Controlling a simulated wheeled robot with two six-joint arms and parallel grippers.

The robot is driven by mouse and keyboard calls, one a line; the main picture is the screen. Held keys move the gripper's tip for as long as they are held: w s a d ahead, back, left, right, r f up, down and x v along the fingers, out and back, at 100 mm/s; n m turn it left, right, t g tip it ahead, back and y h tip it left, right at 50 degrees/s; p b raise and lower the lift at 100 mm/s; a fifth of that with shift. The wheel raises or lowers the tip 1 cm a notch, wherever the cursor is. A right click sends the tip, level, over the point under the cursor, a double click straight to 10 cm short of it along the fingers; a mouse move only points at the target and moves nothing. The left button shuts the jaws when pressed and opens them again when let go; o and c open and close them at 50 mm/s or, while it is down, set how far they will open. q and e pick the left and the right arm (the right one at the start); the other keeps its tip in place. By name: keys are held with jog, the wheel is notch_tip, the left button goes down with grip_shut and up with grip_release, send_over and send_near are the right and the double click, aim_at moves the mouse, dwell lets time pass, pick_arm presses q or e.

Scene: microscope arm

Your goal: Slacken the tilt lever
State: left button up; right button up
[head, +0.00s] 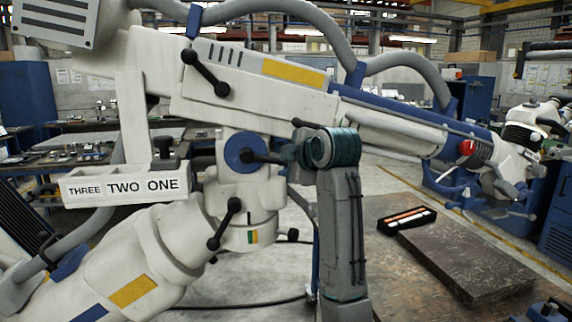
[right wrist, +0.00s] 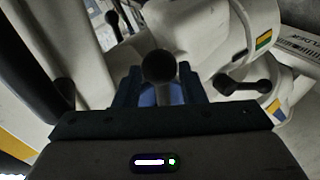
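The white microscope arm (head: 250,95) crosses the head view. At its joint sits a blue disc (head: 240,148) with a black lever, its hub (head: 249,157) in front and its rod pointing right, taken as the tilt lever. My right gripper (head: 288,154) is at that lever's outer end. In the right wrist view, a black ball knob (right wrist: 158,66) on a short rod lies between my right gripper's fingers (right wrist: 160,86). Blue shows beside the rod; whether the fingers touch the knob is unclear. My left gripper is not in view.
Other black levers sit close by: one above (head: 205,74), one below (head: 224,224). A white tray labelled THREE TWO ONE (head: 85,190) is on the left. A dark slab (head: 465,262) and a black box (head: 407,220) are at right.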

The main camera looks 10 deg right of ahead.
jog(key=b+v, duration=0.3)
jog(key=v, duration=0.7)
jog(key=shift+w, duration=0.1)
